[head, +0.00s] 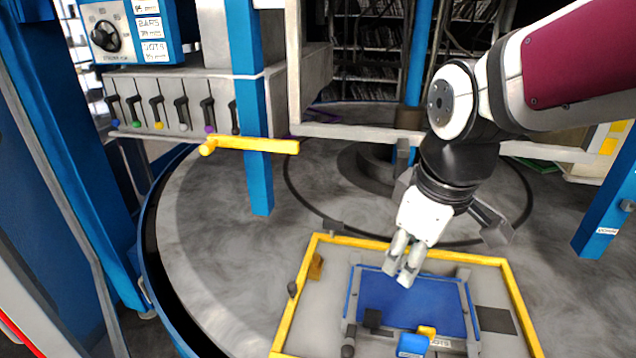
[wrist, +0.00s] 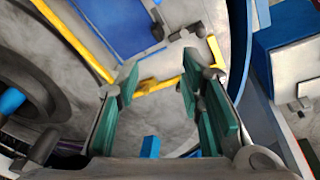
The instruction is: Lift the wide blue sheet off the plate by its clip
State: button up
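The wide blue sheet (head: 410,300) lies on the grey plate (head: 318,325) inside a yellow frame in the head view. Part of the blue sheet (wrist: 122,22) also shows at the top of the wrist view. A small yellow piece (head: 427,331) and a blue block (head: 412,345) sit at the sheet's near edge; I cannot tell which one is the clip. My gripper (head: 404,275) appears over the sheet's far part in the head view, pointing down. In the wrist view my gripper (wrist: 160,78) is open, its green pads apart with nothing held between them.
The yellow frame (head: 375,243) surrounds the plate on a round grey table. Dark posts stand at the sheet's corners. A yellow handle (head: 250,145) sticks out across a blue column (head: 255,110) at left. A row of small levers (head: 180,112) is behind it. The left table surface is clear.

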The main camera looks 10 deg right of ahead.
aim_at(378, 312)
jog(key=w+f+n+g+b, duration=0.1)
jog(key=w+f+n, duration=0.1)
jog(key=f, duration=0.4)
jog(key=w+f+n, duration=0.2)
jog(key=w+f, duration=0.1)
jog(key=f, duration=0.4)
jog(key=w+f+n+g+b, duration=0.1)
jog(key=w+f+n, duration=0.1)
jog(key=f, duration=0.4)
jog(key=shift+w+d+f+g+b, duration=0.15)
jog(key=shift+d+f+g+b, duration=0.1)
jog(key=shift+g+b, duration=0.05)
jog(key=shift+f+p, duration=0.35)
jog(key=shift+f, duration=2.3)
grip_shut()
